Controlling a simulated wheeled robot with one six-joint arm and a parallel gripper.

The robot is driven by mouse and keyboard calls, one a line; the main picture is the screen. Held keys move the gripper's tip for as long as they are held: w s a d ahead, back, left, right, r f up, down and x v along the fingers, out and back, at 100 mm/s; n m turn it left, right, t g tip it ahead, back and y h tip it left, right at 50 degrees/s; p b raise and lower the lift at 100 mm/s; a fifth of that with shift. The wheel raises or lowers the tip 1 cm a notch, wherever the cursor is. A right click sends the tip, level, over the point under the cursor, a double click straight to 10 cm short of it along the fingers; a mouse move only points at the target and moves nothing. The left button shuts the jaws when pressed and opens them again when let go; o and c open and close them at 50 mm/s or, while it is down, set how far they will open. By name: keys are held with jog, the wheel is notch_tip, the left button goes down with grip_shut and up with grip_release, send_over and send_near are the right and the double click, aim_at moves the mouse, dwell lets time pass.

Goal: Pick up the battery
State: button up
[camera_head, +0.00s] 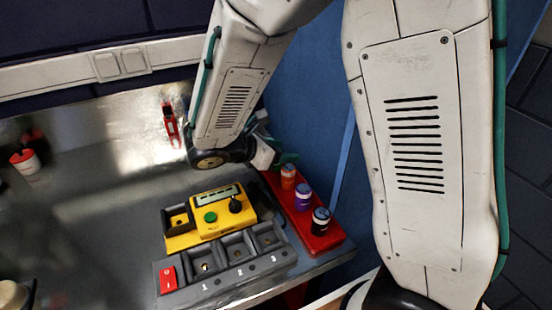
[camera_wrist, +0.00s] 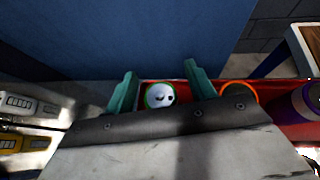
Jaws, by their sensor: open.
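Several batteries stand upright in a row in a red tray (camera_head: 322,242): an orange one (camera_head: 288,177), a purple one (camera_head: 303,197) and a black one (camera_head: 320,221). In the wrist view, a green-ringed battery (camera_wrist: 160,95) with a pale top and two dark terminals sits between the teal fingers of my open gripper (camera_wrist: 160,78). The orange-ringed battery (camera_wrist: 238,92) is just right of the right finger, and the purple one (camera_wrist: 308,100) is farther right. In the head view my gripper (camera_head: 279,160) is at the tray's far end, where the green-ringed battery is hidden.
A yellow device (camera_head: 208,217) with a green button and black knob stands left of the tray. In front of it is a grey block (camera_head: 228,275) with numbered bays and a red switch. A red tool (camera_head: 170,122) and a red-and-white pot (camera_head: 25,160) are farther left. The bench's middle left is clear.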

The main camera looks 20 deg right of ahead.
jog(key=c, duration=1.1)
jog(key=shift+c, duration=0.2)
